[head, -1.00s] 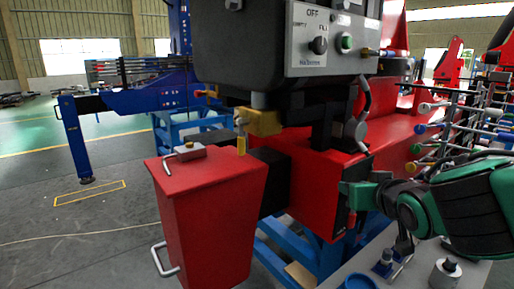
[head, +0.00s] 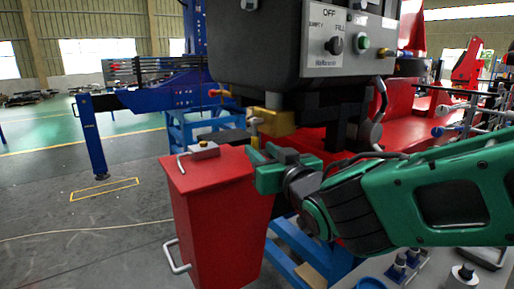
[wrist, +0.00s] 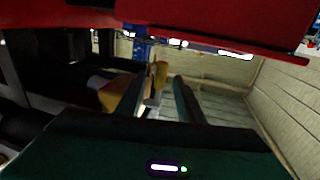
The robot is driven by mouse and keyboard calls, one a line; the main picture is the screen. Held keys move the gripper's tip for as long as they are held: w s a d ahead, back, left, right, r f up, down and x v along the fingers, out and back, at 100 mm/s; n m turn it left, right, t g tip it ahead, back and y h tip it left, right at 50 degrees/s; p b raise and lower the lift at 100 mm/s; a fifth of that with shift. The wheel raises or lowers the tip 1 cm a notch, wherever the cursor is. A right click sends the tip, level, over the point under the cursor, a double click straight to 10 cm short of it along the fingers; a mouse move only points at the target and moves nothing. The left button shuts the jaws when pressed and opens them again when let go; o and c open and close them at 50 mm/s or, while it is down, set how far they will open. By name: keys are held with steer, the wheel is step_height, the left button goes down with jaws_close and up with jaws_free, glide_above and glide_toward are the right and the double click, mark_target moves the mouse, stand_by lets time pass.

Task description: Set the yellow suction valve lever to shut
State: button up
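The brass-yellow suction valve (head: 272,121) sits under the dark control box. Its small yellow lever (head: 254,132) hangs at the valve's left end, its lower part hidden behind my gripper. My green gripper (head: 262,168) is just below and in front of the valve, above the red bin. In the wrist view the two dark fingers (wrist: 160,100) stand apart with a gap between them. The yellow lever (wrist: 161,74) shows in line with that gap, near the fingertips. I cannot tell whether it is between the fingers or beyond them; no grip on it shows.
The red bin (head: 218,215) with a lidded top stands close under my gripper. The control box (head: 290,50) with its knob panel hangs just above the valve. A blue lift stand (head: 93,135) is at left. Open floor lies at front left.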

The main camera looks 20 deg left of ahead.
mark_target(257, 147)
steer(key=shift+x, duration=2.25)
jaws_close()
